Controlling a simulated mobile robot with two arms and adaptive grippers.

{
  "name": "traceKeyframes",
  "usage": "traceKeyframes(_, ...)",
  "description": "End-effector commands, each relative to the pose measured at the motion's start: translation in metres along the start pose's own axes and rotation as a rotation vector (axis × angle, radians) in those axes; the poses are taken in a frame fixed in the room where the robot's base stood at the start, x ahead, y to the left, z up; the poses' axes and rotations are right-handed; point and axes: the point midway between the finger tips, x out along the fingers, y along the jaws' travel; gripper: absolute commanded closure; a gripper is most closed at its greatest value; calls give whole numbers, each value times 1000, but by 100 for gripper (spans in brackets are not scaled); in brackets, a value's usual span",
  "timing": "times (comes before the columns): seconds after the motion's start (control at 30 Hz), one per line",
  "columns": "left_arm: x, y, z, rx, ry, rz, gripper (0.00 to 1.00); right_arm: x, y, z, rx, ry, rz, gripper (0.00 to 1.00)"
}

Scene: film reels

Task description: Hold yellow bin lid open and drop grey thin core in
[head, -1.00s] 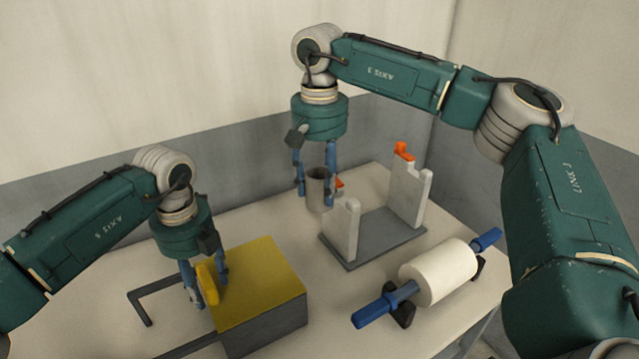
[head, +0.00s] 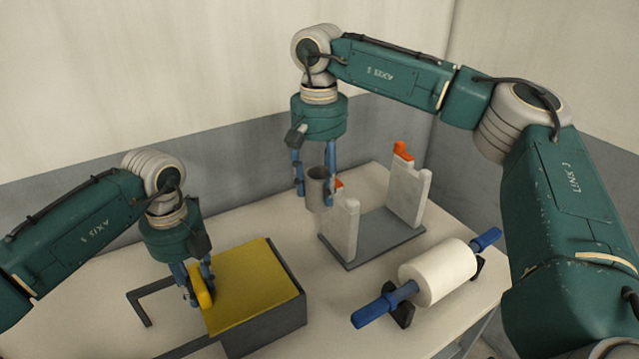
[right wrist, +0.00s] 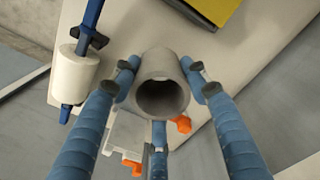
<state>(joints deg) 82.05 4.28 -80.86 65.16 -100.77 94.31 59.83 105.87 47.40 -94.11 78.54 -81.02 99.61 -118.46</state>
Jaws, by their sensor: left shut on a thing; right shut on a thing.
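The yellow lid (head: 250,285) lies over the dark grey bin (head: 270,328) at the front left, with a strip of dark rim showing along its right side. My left gripper (head: 200,288) is shut on the lid's raised yellow handle at its left side. The grey core (head: 317,188), a hollow tube, is held upright in my right gripper (head: 314,192) above the back of the table. In the right wrist view the core (right wrist: 162,88) sits between the blue fingers with its open end facing the camera. The bin's inside is hidden by the lid.
A grey stand with two white uprights and orange tops (head: 352,232) is just right of the held core. A white roll on a blue-ended shaft (head: 438,272) rests on dark supports at the right. A dark bar frame (head: 140,308) lies left of the bin.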

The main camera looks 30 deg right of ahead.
Motion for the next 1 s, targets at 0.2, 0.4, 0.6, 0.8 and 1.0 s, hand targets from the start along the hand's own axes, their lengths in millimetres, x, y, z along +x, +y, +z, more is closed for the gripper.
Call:
traceKeyframes(0.2,-1,10,1,-3,-2,2,100,0,0,0,0,0,0,81)
traceKeyframes(0.4,-1,16,1,-3,-3,2,100,0,0,0,0,0,0,81)
traceKeyframes(0.6,-1,24,1,-3,-3,2,100,0,0,0,0,0,0,81)
traceKeyframes(0.8,-1,31,2,-3,-3,2,100,0,0,0,0,0,0,81)
traceKeyframes(1.0,-1,38,1,-3,-3,2,100,0,0,0,0,0,0,81)
